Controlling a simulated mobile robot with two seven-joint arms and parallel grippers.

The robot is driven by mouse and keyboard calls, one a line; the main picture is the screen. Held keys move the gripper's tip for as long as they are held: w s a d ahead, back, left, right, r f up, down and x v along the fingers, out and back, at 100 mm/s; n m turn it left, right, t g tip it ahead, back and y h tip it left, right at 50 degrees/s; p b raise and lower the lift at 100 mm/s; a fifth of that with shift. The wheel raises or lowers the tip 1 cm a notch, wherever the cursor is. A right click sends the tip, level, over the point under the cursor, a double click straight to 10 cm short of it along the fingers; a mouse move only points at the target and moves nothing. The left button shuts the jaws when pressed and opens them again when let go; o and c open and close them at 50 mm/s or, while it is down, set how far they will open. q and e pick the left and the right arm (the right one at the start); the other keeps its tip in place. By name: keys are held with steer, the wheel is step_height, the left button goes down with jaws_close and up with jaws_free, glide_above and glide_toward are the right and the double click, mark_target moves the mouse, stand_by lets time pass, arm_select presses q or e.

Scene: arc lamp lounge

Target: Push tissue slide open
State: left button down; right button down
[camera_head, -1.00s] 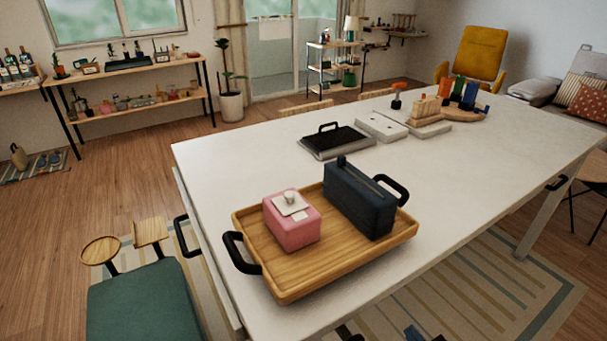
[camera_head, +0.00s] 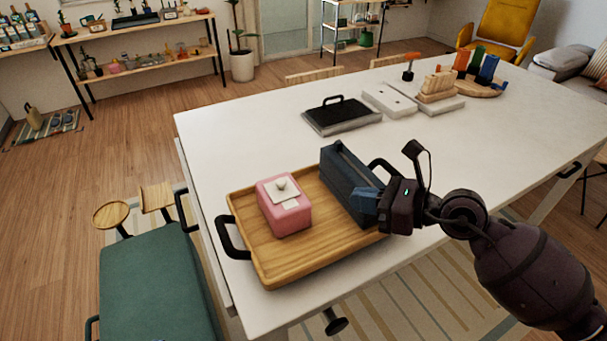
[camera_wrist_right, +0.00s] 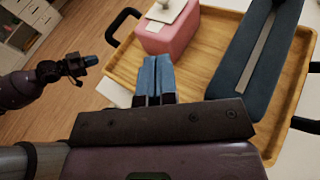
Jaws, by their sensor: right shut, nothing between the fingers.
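A pink box (camera_head: 284,212) sits on the wooden tray (camera_head: 268,268). It has a white plate with a small pale knob (camera_head: 281,184) on top. A tall navy case (camera_head: 343,187) with a pale slot along its top stands beside it on the tray. My right gripper (camera_head: 365,201) is shut and empty, in front of the navy case's near end in the head view. In the right wrist view its blue fingertips (camera_wrist_right: 156,70) appear over the tray, just below the pink box (camera_wrist_right: 168,30). Contact is unclear. My left gripper (camera_wrist_right: 84,64) shows small in the right wrist view.
The tray has black handles, one at its left (camera_head: 231,238). A black-topped grey slab (camera_head: 340,116) and white blocks (camera_head: 388,102) lie farther back on the white table (camera_head: 237,134). A green bench (camera_head: 155,283) stands left. The table's middle is clear.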

mark_target(292, 186)
steer(key=shift+n, duration=0.5)
steer(key=x, duration=0.4)
steer(key=p+x, duration=0.1)
steer(key=x, duration=0.3)
steer(key=p+x, duration=0.1)
steer(key=x, duration=0.4)
steer(key=shift+w+d+r, duration=0.1)
steer(key=shift+w+r, duration=0.2)
steer(key=shift+w, duration=0.1)
steer(key=shift+w+a, duration=0.2)
steer(key=shift+a, duration=0.1)
steer(key=shift+w+a, duration=0.3)
steer(key=shift+w, duration=0.35)
steer(key=shift+w+a, duration=0.25)
steer(key=shift+w, duration=0.4)
steer(key=shift+w+h, duration=0.1)
steer(key=shift+h, duration=0.2)
